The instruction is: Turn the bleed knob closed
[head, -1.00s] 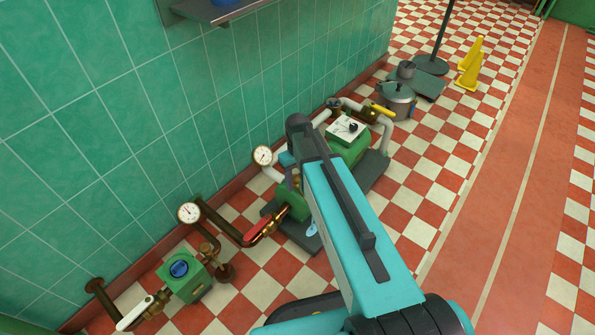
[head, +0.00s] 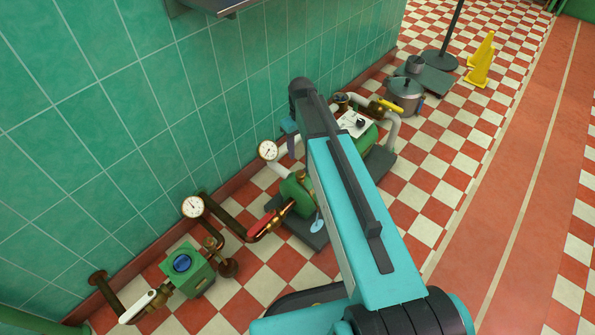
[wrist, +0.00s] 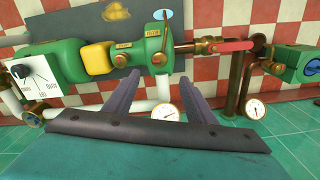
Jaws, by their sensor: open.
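A green pump casing (head: 297,193) stands on a dark base plate by the tiled wall, and it shows large in the wrist view (wrist: 152,45). A small brass knob or fitting (wrist: 158,58) sits on the casing; I cannot tell for sure that it is the bleed knob. My gripper (wrist: 160,80) is open and empty, its two grey fingers pointing at the casing with the brass piece between their tips in the picture. Contact cannot be judged. In the head view my arm hides part of the pump and most of the gripper.
A red-handled valve (head: 262,225) and a pressure gauge (head: 267,150) flank the casing. A blue knob (head: 182,263) sits on a green box at lower left. A black dial (head: 361,123) is on a white panel. The right floor is clear.

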